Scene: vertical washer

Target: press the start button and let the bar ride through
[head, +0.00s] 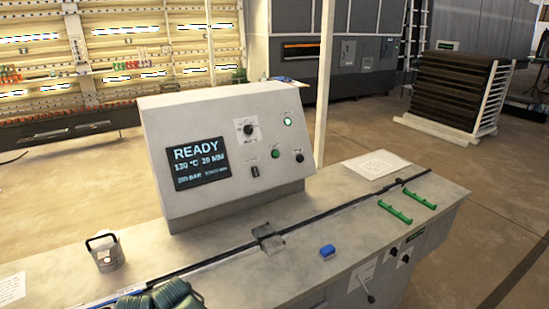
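The grey control box (200,125) stands on a long counter. Its display (201,163) reads READY, with smaller lines below. A green round button (276,152) is on the panel's lower right, and a lit green lamp (288,121) is above it. I cannot read the labels, so I cannot tell for sure which control is start. A long, thin dark strip (335,210) runs along the counter through a small grey block (268,237). I cannot tell whether it is the bar or its track. Neither gripper is in view.
A dial (247,128), a dark switch (254,172) and a black knob (299,157) share the panel. The counter holds a metal cup (106,252), dark teal items (172,295), a blue block (327,251), green pieces (395,211) and a white sheet (375,164).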

